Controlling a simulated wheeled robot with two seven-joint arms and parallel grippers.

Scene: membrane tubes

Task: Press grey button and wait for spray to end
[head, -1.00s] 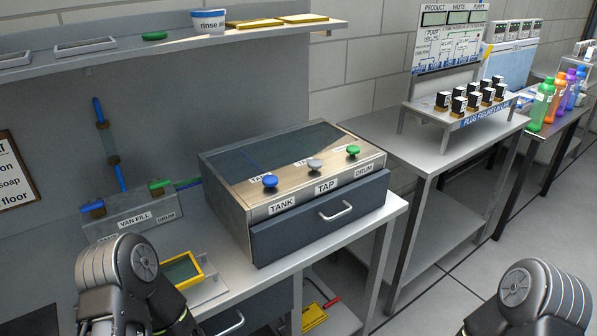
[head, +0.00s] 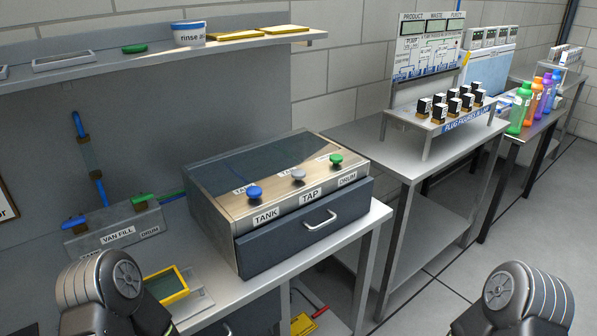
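The grey button (head: 298,175) is a mushroom knob on top of the control box (head: 212,229), above the TAP label. A blue button (head: 254,192) stands to its left above TANK, and a green button (head: 336,159) to its right above DRUM. Nothing touches the grey button. No spray shows in view. Parts of my two arms show at the bottom left and bottom right, well apart from the box. Neither gripper's fingers are in the picture.
The box has a drawer (head: 300,228) with a handle and stands on a metal bench (head: 367,219). A yellow-framed tray (head: 166,285) lies left of it. A shelf (head: 230,46) runs above. A second table (head: 370,144) holds black-topped plugs. Coloured bottles (head: 521,108) stand farther right.

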